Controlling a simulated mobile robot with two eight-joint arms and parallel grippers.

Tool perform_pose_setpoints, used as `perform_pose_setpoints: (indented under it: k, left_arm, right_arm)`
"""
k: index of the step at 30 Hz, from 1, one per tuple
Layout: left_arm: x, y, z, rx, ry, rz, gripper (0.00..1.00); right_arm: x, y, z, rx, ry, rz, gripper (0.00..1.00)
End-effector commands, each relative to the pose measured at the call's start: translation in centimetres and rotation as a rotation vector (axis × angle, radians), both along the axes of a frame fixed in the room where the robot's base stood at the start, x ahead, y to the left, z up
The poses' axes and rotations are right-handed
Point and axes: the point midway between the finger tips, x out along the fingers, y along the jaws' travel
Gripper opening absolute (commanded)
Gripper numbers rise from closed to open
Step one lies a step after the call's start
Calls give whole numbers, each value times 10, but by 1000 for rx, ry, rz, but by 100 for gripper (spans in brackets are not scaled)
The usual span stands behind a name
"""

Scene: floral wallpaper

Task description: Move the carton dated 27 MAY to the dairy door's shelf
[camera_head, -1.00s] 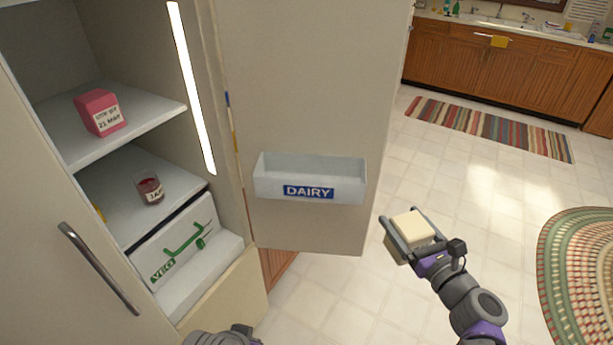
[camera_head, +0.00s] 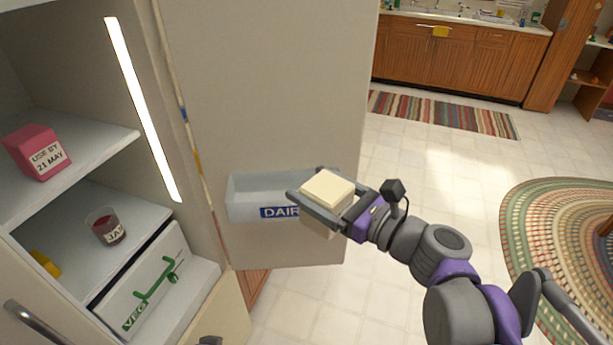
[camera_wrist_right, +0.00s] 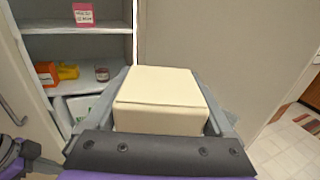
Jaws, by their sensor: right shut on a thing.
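My right gripper (camera_head: 325,200) is shut on a cream carton (camera_head: 328,188), which also fills the middle of the right wrist view (camera_wrist_right: 162,98). No date shows on the sides of it that I see. The carton is in front of the right part of the dairy door's shelf (camera_head: 250,190), a pale bin on the open fridge door, and hides part of its DAIRY label. I cannot tell how far it is from the bin. A pink carton (camera_head: 36,152) reading USE BY 21 MAY stands on the upper fridge shelf. My left gripper does not show clearly.
A jam jar (camera_head: 106,226) and a yellow thing (camera_head: 44,263) are on the lower fridge shelf, above the VEG drawer (camera_head: 150,285). The open fridge door (camera_head: 270,80) stands behind the bin. The dairy bin's left part looks empty.

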Motion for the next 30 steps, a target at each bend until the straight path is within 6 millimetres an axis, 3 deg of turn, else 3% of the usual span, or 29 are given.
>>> perform_pose_setpoints:
  k: [6,15,30]
  left_arm:
    - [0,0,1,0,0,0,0]
    - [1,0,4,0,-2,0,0]
    - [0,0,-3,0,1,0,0]
  right_arm:
    - [57,7,0,1,-1,1,17]
    - [119,15,0,1,-1,0,17]
    - [116,14,-64,0,0,-1,17]
